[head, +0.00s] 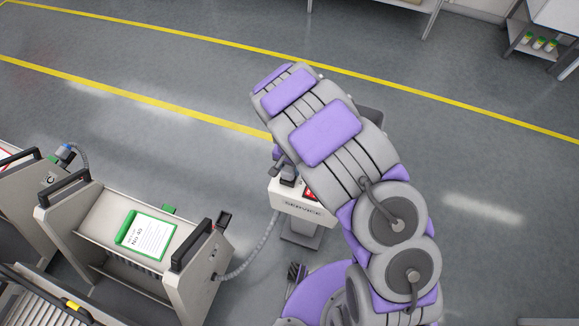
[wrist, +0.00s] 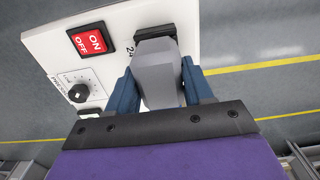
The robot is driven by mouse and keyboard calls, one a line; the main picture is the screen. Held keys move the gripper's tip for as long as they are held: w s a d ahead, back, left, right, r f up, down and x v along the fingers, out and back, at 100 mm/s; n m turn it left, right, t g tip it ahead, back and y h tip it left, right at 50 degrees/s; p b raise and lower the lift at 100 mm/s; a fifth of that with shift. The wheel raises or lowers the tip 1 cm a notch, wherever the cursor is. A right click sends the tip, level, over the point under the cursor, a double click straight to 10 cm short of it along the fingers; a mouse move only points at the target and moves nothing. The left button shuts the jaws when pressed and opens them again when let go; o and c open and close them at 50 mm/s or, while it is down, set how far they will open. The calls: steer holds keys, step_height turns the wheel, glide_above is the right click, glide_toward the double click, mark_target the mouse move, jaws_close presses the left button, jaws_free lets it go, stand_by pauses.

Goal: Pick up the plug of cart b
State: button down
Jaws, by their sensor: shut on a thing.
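My gripper (wrist: 158,82) has its two blue fingers on either side of a grey plug (wrist: 156,70) and is shut on it. The plug is at a black socket (wrist: 156,33) on the white service box; I cannot tell whether it is fully seated. In the head view my gripper (head: 284,170) is low over the service box (head: 300,206), partly hidden by my arm. A grey corrugated cable (head: 246,262) runs from the near feeder trolley (head: 190,270) up to the box. No letter marking a cart as b is readable.
The box carries a red ON/OFF switch (wrist: 90,41) and a black knob (wrist: 79,93). Another trolley (head: 22,195) with its own cable (head: 82,160) stands at the left. A shelf (head: 535,42) is at the far right. The floor behind the box is clear, with yellow lines.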

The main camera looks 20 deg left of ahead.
step_height(320, 180, up, 3)
steer(key=shift+s+r, duration=0.1)
steer(key=shift+r, duration=0.05)
steer(key=s+d+r+p, duration=0.3)
steer(key=s+d, duration=0.5)
steer(key=s, duration=0.5)
steer(key=shift+d+r, duration=0.35)
steer(key=shift+r, duration=0.25)
